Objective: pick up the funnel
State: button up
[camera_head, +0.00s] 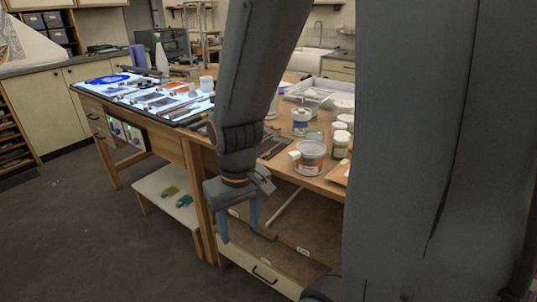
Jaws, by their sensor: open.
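I cannot make out a funnel in the head view; it may be hidden behind my arm or too small to tell. My gripper (246,236) hangs pointing down in front of the workbench's near side, below the level of the bench top. Its two blue-grey fingers are apart, with nothing visible between them. My arm covers the middle of the bench and my dark column covers the right part of the view.
The wooden workbench (195,150) carries a lit panel (128,82) with glass pieces. Several jars, among them an orange-labelled tub (310,158), stand right of my arm. A white low shelf (150,188) holds coloured pieces. The floor (85,240) at left is clear.

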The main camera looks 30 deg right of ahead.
jog(key=o, duration=0.7)
jog(key=shift+n, duration=0.8)
jog(key=w+d, duration=0.1)
jog(key=w+d+r, duration=0.1)
jog(key=w+r, duration=0.1)
jog(key=shift+w+d, duration=0.3)
jog(key=shift+d, duration=0.1)
jog(key=shift+o, duration=0.4)
jog(key=w+d+r+n+p, duration=0.2)
jog(key=w+d+r+n, duration=0.2)
jog(key=d, duration=0.5)
jog(key=shift+w+d+r+n, duration=0.25)
jog(key=shift+w+r+n, duration=0.15)
jog(key=shift+w+r, duration=0.3)
jog(key=n+p, duration=0.2)
jog(key=n, duration=0.5)
send_near(308, 149)
jog(key=s+a+f, duration=0.1)
jog(key=a, duration=0.1)
jog(key=shift+g, duration=0.4)
jog(key=shift+s+f+p, duration=0.15)
jog(key=shift+f+p, duration=0.4)
jog(key=shift+f, duration=1.3)
jog(key=shift+s+f+p, duration=0.1)
jog(key=shift+f+p, duration=0.45)
jog(key=shift+f, duration=1.3)
